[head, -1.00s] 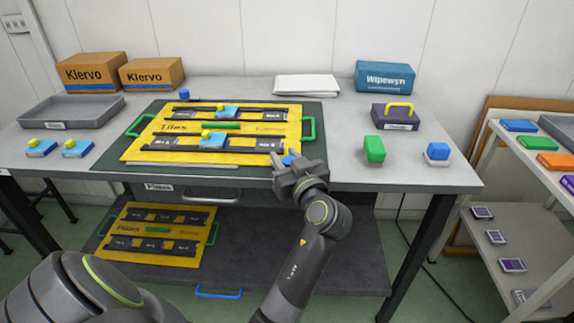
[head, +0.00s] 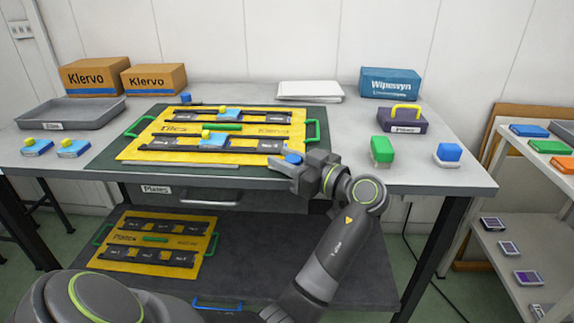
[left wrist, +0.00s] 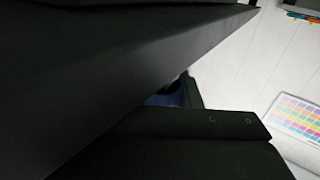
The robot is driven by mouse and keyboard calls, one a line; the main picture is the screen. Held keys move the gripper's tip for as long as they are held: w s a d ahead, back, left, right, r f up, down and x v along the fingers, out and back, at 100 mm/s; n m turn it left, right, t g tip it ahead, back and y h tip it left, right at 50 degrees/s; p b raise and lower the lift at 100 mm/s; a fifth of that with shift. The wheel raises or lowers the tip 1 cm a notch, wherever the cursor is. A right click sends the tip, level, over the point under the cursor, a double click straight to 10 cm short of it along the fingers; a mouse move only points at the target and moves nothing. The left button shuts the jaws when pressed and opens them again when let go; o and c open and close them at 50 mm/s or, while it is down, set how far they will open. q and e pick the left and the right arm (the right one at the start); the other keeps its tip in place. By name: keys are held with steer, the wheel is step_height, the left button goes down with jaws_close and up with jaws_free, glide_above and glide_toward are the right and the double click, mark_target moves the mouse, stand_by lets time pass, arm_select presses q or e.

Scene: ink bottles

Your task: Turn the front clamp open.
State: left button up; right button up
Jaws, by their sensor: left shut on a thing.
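The yellow tile board (head: 135,149) lies on a dark green mat on the table. The front clamp, with a blue knob (head: 293,157), is at the board's front right corner. My left gripper (head: 284,163) is at this corner, shut on the front clamp. Its fingers partly hide the clamp. In the left wrist view dark fingers fill most of the picture, with a dark blue patch (left wrist: 172,99) between them. The rear clamp (head: 185,98) is a small blue knob at the board's back left. My right gripper is not in view.
A green stamp-like block (head: 381,150) and a blue-topped block (head: 448,153) stand right of my gripper. A purple box with yellow handle (head: 402,121) is behind them. A second yellow board (head: 125,241) lies on the lower shelf. A grey tray (head: 70,113) is at left.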

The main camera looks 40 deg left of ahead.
arm_select(q)
steer(key=shift+s+n+g+b, duration=0.15)
steer(key=shift+n+g+b, duration=0.35)
steer(key=shift+n+g, duration=0.65)
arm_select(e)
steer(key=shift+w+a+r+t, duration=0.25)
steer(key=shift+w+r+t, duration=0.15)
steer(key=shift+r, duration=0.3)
arm_select(q)
steer(key=shift+m+g, duration=0.25)
steer(key=o, duration=1)
steer(key=shift+c, duration=0.2)
steer(key=w+d, duration=0.1)
steer(key=d, duration=1.6)
steer(key=shift+w+d+b, duration=0.15)
steer(key=shift+w+b, duration=0.15)
steer(key=shift+b, duration=0.1)
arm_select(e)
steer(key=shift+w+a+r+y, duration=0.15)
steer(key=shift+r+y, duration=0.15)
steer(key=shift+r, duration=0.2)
